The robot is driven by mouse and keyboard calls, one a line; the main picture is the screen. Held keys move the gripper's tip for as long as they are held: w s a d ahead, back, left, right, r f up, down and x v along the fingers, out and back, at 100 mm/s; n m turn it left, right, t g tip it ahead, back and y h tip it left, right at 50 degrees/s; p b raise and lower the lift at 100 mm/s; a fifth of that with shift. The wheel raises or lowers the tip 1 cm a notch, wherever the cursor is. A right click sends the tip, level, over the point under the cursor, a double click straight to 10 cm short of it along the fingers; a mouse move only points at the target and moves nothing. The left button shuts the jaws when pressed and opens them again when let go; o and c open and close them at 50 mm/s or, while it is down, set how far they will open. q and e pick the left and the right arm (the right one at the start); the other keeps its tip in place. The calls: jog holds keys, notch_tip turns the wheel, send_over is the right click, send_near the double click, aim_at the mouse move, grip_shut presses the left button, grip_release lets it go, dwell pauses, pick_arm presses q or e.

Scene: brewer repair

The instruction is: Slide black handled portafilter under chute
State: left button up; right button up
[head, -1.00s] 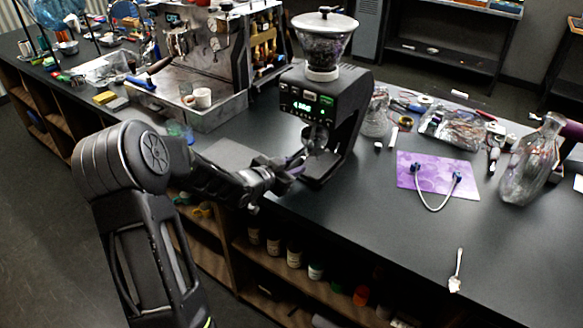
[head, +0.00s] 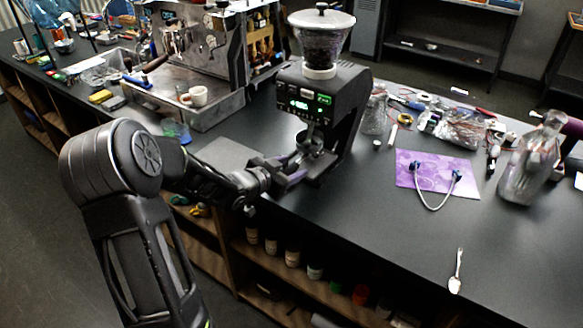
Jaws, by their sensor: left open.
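The black coffee grinder (head: 322,95) stands on the dark counter, with a lit display and a bean hopper on top. The portafilter (head: 310,145) sits at the grinder's front, below the chute (head: 311,127); its metal basket shows, and its handle is largely hidden by my gripper. My left gripper (head: 290,172) is open at the handle side, just left of the grinder's base. I cannot tell whether its fingers touch the handle. My right gripper is not in view.
An espresso machine (head: 205,50) with a white cup (head: 195,96) on its tray stands to the left.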

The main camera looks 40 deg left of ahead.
pick_arm(q)
jog(key=v, duration=0.7)
jog(key=shift+s+a, duration=0.1)
jog(key=shift+a, duration=0.05)
